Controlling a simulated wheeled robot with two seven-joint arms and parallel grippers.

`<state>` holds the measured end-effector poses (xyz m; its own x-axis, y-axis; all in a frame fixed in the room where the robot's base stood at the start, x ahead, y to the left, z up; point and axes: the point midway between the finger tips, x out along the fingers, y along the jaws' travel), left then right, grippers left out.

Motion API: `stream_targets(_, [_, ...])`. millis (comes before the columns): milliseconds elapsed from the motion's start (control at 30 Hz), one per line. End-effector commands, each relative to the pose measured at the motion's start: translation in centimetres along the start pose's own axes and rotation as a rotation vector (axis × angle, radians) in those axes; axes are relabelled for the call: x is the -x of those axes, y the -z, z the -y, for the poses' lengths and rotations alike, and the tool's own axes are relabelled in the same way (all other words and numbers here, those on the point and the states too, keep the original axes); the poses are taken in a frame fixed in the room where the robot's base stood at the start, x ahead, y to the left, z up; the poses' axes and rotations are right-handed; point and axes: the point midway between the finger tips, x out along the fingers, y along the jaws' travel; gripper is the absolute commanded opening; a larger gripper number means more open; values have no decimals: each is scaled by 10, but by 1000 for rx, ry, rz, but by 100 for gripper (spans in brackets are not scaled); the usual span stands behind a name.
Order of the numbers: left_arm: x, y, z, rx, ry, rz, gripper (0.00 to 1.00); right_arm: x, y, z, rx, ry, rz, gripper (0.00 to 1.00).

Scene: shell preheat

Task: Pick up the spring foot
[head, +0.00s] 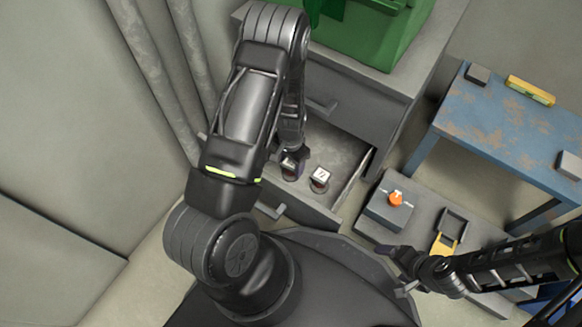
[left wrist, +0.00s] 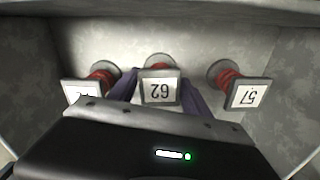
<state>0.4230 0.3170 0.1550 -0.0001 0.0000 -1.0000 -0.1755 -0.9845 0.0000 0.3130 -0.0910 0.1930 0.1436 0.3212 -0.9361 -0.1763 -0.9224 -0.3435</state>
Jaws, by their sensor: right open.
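Three spring feet with red springs, round bases and square number plates stand in an open grey drawer (head: 337,150). In the left wrist view, the foot marked 62 (left wrist: 160,90) is in the middle, the one marked 57 (left wrist: 246,95) is on the right, and a third (left wrist: 80,91) on the left has its number partly covered. My left gripper (head: 297,160) reaches down into the drawer, with its fingers (left wrist: 160,88) on both sides of foot 62. Whether they touch it is unclear. In the head view, one foot (head: 320,177) stands right of this gripper. My right gripper (head: 393,270) is open and empty.
A green case (head: 365,35) sits on the grey cabinet above the drawer. A blue worn table (head: 510,130) is at right with a yellow level (head: 530,91). A grey box with an orange knob (head: 396,199) stands near my right gripper. Drawer walls border the feet.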

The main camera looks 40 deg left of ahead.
Motion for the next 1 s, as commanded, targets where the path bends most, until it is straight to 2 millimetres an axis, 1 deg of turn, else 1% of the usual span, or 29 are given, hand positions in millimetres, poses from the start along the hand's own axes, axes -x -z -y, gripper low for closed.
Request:
stream_targets(33, [0,0,0,0,0,0,52,0,0,0,0,0,0,84])
stream_targets(67, [0,0,0,0,0,0,49,0,0,0,0,0,0,84])
stream_targets(667, [0,0,0,0,0,0,0,0,0,0,0,0,0,84])
stream_targets(1000, [0,0,0,0,0,0,0,0,0,0,0,0,0,84])
